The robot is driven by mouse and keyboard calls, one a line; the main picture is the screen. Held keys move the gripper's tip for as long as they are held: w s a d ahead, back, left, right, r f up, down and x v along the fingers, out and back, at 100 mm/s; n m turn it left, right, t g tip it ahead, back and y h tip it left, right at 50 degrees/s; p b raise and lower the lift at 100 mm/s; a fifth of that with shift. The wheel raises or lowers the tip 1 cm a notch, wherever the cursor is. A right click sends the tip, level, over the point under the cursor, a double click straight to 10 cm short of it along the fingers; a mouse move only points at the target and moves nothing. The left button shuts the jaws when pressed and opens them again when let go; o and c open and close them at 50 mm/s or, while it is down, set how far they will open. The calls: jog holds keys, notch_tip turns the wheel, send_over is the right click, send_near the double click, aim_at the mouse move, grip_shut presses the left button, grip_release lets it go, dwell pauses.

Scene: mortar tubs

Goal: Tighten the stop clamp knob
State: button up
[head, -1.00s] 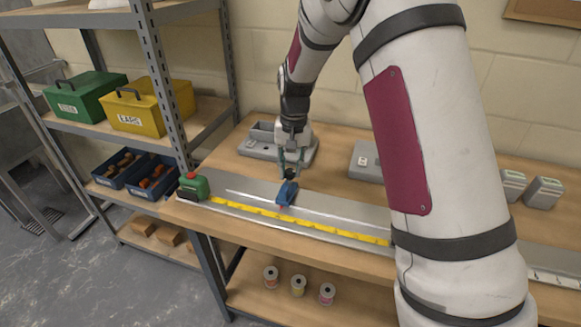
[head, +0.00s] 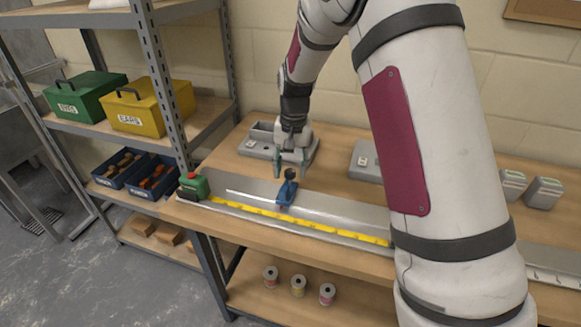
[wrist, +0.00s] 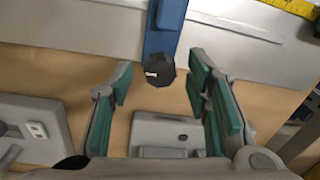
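The stop clamp is a blue block (head: 287,194) sitting across the metal rail on the bench, and it also shows at the top of the wrist view (wrist: 165,28). Its black knob (wrist: 160,71) has a small white mark and faces my gripper. My gripper (head: 290,170) is open, with green-padded fingers spread to either side of the knob. In the wrist view the fingertips (wrist: 159,75) stand apart from the knob, with clear gaps on both sides. Nothing is held.
A yellow tape scale (head: 265,213) runs along the rail. A green box with a red button (head: 193,187) stands at the rail's left end. Grey fixtures (head: 255,148) lie behind my gripper. A shelf with green (head: 82,97) and yellow (head: 150,106) boxes stands left.

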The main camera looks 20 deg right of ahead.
aim_at(293, 171)
notch_tip(293, 171, up, 12)
jog(key=shift+d, duration=0.25)
dwell(0.3)
jog(key=shift+s, duration=0.1)
jog(key=s+r+n+t, duration=0.1)
jog(key=s+r, duration=0.4)
jog(key=s, duration=0.4)
jog(key=s+r+n+t, duration=0.1)
jog(key=s+r+n, duration=0.1)
jog(key=s+r, duration=0.45)
jog(key=s+f+n+t, duration=0.2)
jog(key=s+f, duration=0.1)
jog(key=s, duration=1.3)
jog(key=shift+s+f+t+h, duration=0.25)
jog(key=shift+s+t+h, duration=0.05)
jog(key=shift+s+h, duration=0.1)
